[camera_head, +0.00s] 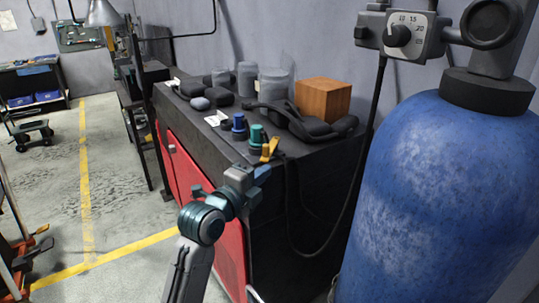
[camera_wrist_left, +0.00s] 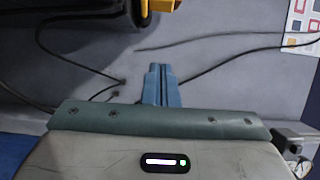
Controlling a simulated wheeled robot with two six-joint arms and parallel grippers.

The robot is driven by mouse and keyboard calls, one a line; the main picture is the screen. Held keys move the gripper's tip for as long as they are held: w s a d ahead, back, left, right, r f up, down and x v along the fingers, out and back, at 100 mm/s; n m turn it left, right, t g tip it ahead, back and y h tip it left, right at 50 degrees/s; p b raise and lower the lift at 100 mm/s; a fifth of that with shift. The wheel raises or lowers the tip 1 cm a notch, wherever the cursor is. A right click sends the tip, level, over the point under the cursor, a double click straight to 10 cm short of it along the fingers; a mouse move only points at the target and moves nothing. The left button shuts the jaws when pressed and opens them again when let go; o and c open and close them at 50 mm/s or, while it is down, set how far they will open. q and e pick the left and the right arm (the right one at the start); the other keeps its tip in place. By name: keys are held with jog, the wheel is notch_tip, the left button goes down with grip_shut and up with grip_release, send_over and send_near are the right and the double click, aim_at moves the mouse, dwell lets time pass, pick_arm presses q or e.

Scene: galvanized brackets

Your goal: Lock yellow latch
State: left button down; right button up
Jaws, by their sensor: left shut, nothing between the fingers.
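The yellow latch (camera_head: 268,150) sits at the front right edge of the dark workbench top, beside a green-capped connector (camera_head: 256,134). My left gripper (camera_head: 264,172) is just below and in front of the latch in the head view, apart from it as far as I can tell. In the left wrist view, the blue fingers (camera_wrist_left: 161,84) are pressed together with nothing between them. Whether the latch is locked is too small to tell. My right gripper is out of view.
A blue-capped connector (camera_head: 239,122), a black headset-like object (camera_head: 300,122), and a wooden block (camera_head: 323,98) are on the workbench (camera_head: 205,125). A large blue cylinder (camera_head: 430,200) stands close on the right. Black cables hang by the bench's right end. Floor at left is partly clear.

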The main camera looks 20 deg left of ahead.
aim_at(269, 155)
pick_arm(q)
jog(key=shift+w, duration=0.1)
jog(key=p+x, duration=0.5)
jog(key=x, duration=0.5)
jog(key=a, duration=0.1)
jog(key=a+p, duration=0.1)
jog(key=a, duration=0.2)
jog(key=shift+s+a+p, duration=0.1)
jog(key=shift+s+p, duration=0.2)
jog(key=shift+p, duration=0.05)
jog(key=shift+w, duration=0.1)
